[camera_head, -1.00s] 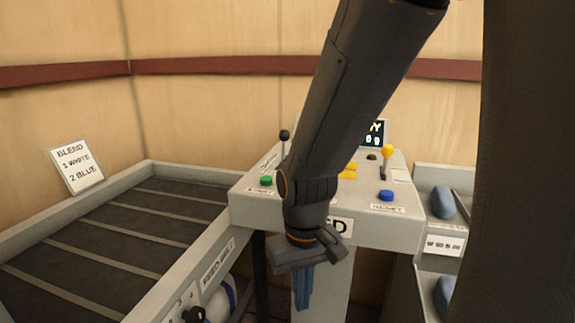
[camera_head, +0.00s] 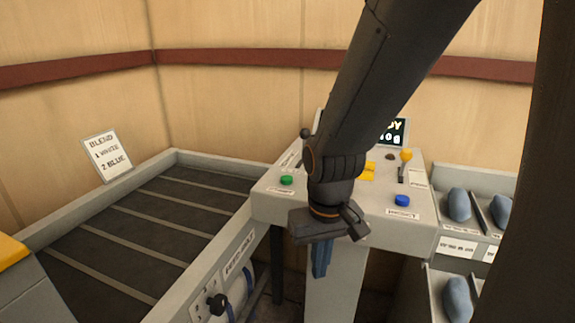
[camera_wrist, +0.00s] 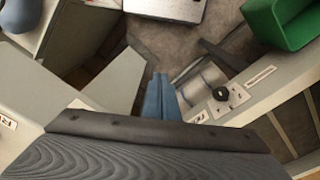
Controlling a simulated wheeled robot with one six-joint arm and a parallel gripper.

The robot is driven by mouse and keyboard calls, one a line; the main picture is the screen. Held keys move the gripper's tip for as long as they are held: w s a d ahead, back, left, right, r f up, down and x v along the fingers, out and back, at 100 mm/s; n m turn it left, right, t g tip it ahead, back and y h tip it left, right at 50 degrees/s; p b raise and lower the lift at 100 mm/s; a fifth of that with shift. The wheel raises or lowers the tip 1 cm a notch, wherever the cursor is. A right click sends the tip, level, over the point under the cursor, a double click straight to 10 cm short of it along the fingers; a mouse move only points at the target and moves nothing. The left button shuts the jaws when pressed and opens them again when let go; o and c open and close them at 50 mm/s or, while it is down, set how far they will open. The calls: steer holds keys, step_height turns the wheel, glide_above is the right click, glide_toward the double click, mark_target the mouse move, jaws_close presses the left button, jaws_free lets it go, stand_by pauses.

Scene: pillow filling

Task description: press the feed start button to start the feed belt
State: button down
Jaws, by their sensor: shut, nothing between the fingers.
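A green button (camera_head: 286,180) sits on the left of the grey control console (camera_head: 300,208)'s sloped top, with a small label below it that is too blurred to read surely. The feed belt (camera_head: 140,222), dark with pale cross slats, lies left of the console. My gripper (camera_head: 321,262) points down in front of the console's front face, below and right of the green button and apart from it. Its blue fingers are shut and empty. They also show in the wrist view (camera_wrist: 160,98), over the floor. The green button is not visible in the wrist view.
The console also has a blue button (camera_head: 402,200), yellow buttons (camera_head: 368,172) and a yellow-knobbed lever (camera_head: 406,156). A black knob (camera_head: 216,304) sticks out from the belt's side. Trays with blue pillows (camera_head: 458,204) stand right. A blend sign (camera_head: 108,157) stands behind the belt.

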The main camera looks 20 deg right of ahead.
step_height(320, 180, up, 12)
steer(key=w+d+t+p, duration=0.1)
steer(key=t+p, duration=0.1)
steer(key=p, duration=0.8)
step_height(320, 180, up, 8)
steer(key=n+t+y+p, duration=0.5)
steer(key=n, duration=1.1)
glide_above(291, 179)
steer(key=shift+r, duration=0.1)
step_height(291, 179, down, 6)
steer(key=b, duration=0.8)
steer(key=shift+f+b, duration=0.8)
steer(key=shift+f, duration=0.65)
steer(key=shift+f, duration=0.1)
